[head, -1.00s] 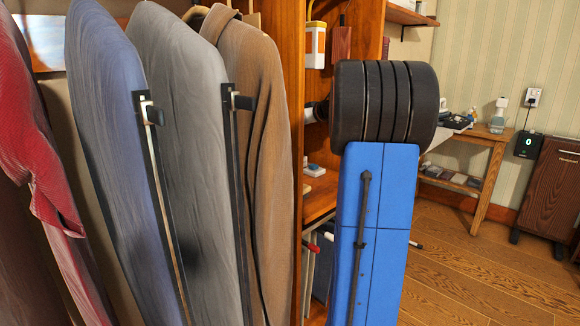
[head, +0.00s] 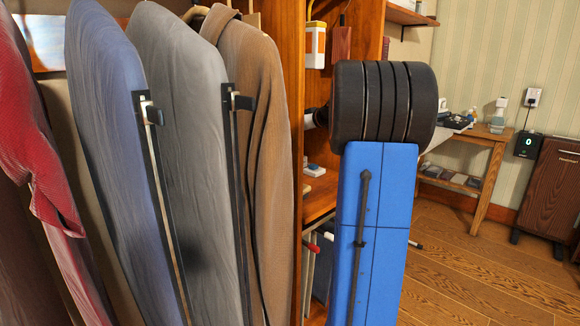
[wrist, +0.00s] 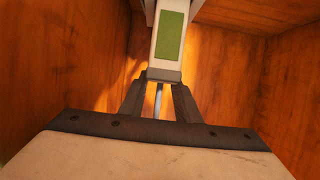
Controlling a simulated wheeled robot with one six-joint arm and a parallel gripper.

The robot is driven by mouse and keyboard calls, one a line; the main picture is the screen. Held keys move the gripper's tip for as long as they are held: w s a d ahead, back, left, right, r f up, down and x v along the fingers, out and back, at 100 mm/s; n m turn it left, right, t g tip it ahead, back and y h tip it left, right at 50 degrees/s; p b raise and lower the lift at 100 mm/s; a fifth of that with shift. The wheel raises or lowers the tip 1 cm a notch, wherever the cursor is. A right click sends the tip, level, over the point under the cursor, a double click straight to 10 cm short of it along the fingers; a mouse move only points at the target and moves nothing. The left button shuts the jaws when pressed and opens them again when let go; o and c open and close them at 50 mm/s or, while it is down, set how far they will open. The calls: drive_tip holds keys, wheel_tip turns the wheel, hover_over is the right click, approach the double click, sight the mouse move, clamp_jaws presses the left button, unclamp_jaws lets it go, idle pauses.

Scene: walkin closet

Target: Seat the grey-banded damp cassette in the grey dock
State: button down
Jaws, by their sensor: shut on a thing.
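In the wrist view a slim white cassette (wrist: 172,38) with a green face panel and a grey band (wrist: 163,75) at its near end points away from me. My gripper (wrist: 161,90) is shut on the banded end. The far end of the cassette runs out of the top of the picture. Pale grey edges (wrist: 192,10) show beside it at the top; I cannot tell if they belong to the grey dock. In the head view my black wrist joint and blue arm hide the gripper and the cassette.
Wooden walls (wrist: 70,60) close in on both sides in the wrist view. In the head view hanging clothes (head: 190,150) fill the left. A white-and-orange box (head: 315,45) and a reddish-brown block (head: 341,46) hang in the shelf unit.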

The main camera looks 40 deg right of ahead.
drive_tip(key=shift+f, duration=0.75)
drive_tip(key=c, duration=1.3)
unclamp_jaws()
drive_tip(key=shift+o, duration=0.2)
drive_tip(key=shift+s, duration=0.1)
drive_tip(key=v, duration=1.7)
drive_tip(key=shift+s+a, duration=0.1)
drive_tip(key=shift+s, duration=0.1)
